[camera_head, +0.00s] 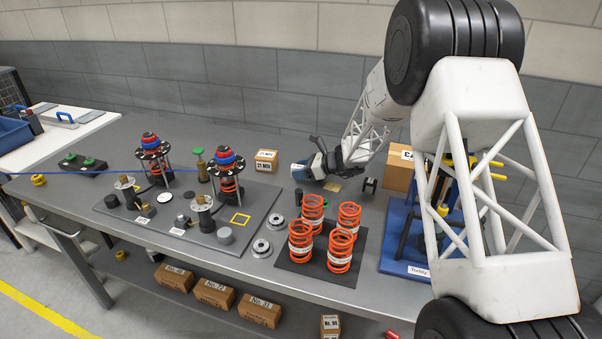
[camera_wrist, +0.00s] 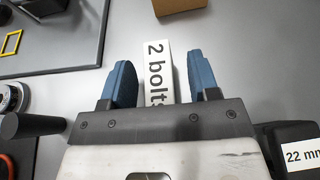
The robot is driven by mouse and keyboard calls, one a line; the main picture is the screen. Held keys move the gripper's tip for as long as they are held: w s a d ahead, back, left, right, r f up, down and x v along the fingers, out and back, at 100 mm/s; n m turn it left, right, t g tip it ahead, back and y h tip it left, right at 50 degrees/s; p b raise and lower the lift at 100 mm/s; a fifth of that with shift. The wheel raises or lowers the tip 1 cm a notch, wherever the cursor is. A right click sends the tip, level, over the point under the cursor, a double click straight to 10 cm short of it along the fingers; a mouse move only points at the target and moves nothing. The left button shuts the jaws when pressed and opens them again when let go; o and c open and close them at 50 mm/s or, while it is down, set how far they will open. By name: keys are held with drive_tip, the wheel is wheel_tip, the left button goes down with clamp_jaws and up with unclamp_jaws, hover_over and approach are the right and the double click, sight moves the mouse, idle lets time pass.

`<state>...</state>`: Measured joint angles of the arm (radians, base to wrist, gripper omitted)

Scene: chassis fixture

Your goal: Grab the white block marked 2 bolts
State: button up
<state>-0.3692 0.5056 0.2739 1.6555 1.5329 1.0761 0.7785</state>
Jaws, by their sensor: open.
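The white block marked "2 bolts" (camera_wrist: 157,85) lies between the two blue fingers of my gripper (camera_wrist: 160,66) in the wrist view. Its label reads along its length, and its near end is hidden by the gripper body. The fingers are open, with a narrow gap showing on each side of the block. In the head view my gripper (camera_head: 309,168) is low over the back of the grey bench, right of a small cardboard box; I cannot clearly pick out the block there.
The small cardboard box (camera_head: 266,161) stands just left of my gripper. Orange springs (camera_head: 340,250) stand on a dark mat in front. A fixture plate (camera_head: 262,205) with spring assemblies is at left. A black block labelled "22 mm" (camera_wrist: 285,140) is beside the gripper.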

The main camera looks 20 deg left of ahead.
sight(301, 166)
drive_tip(key=c, duration=1)
drive_tip(key=shift+r, duration=5)
